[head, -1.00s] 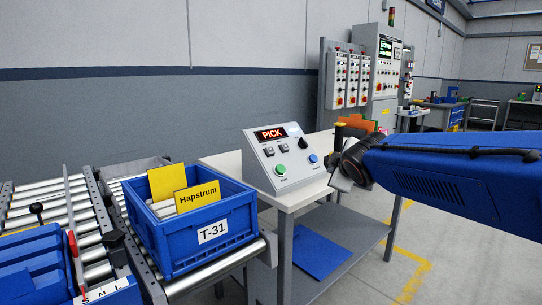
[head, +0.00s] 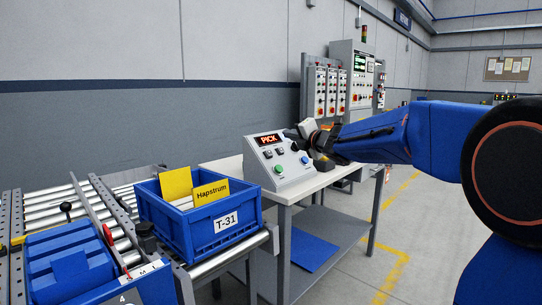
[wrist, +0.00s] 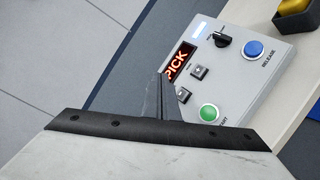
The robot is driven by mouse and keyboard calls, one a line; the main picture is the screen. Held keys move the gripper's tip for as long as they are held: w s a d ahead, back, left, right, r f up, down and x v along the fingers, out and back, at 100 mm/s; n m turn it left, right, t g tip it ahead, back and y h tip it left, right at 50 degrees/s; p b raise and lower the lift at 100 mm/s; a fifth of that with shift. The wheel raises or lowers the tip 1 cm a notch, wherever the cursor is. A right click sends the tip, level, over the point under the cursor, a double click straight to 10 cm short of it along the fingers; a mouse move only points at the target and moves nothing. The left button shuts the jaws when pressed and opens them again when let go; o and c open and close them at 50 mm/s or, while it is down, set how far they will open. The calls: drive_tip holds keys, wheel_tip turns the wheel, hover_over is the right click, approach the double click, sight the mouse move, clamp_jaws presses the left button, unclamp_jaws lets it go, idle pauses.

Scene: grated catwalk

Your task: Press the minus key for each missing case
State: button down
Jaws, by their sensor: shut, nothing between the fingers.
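A grey control box (head: 292,180) stands on a white table, its red display (head: 268,140) reading PICK. Two small dark keys sit below the display: one (wrist: 199,72) is clear in the wrist view, the other (wrist: 184,94) is partly hidden by my fingers. I cannot read which is minus. A green START button (wrist: 208,113), a blue RELEASE button (wrist: 252,49) and a black knob (wrist: 221,39) share the panel. My gripper (wrist: 164,78) is shut and empty, over the panel beside the display. I cannot tell whether it touches. A blue tote (head: 190,240), labelled T-31, holds yellow cards, one reading Hapstrum (head: 211,192).
The tote stands on a roller conveyor (head: 225,259) left of the table (head: 230,170). More blue bins (head: 70,265) are at lower left. A black-and-yellow object (wrist: 297,18) lies on the table beyond the box. Control cabinets (head: 350,75) stand behind.

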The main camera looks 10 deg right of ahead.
sight(269, 151)
idle(0.3)
drive_tip(key=shift+w+a+f, duration=0.6)
drive_tip(key=shift+w+f, duration=0.25)
drive_tip(key=shift+f, duration=0.2)
drive_tip(key=shift+w+a+f, duration=0.6)
drive_tip(key=shift+w+f, duration=0.25)
drive_tip(key=shift+f, duration=0.15)
drive_tip(key=shift+w+a+f, duration=0.6)
drive_tip(key=shift+w+f, duration=0.25)
drive_tip(key=shift+f, duration=0.2)
drive_tip(key=shift+w+a+f, duration=0.1)
drive_tip(key=shift+w+a+f, duration=0.1)
drive_tip(key=shift+w+f, duration=0.05)
drive_tip(key=shift+f, duration=0.05)
drive_tip(key=shift+w+a+f, duration=0.35)
drive_tip(key=shift+w+f, duration=0.1)
drive_tip(key=shift+f, duration=0.15)
idle(1.7)
drive_tip(key=shift+s+d+r, duration=0.5)
drive_tip(key=shift+s+r, duration=0.2)
drive_tip(key=shift+r, duration=0.2)
drive_tip(key=shift+s+d+r, duration=0.55)
drive_tip(key=shift+s+r, duration=0.2)
drive_tip(key=shift+r, duration=0.15)
drive_tip(key=shift+s+d+r, duration=0.5)
drive_tip(key=shift+s+r, duration=0.2)
drive_tip(key=shift+r, duration=0.15)
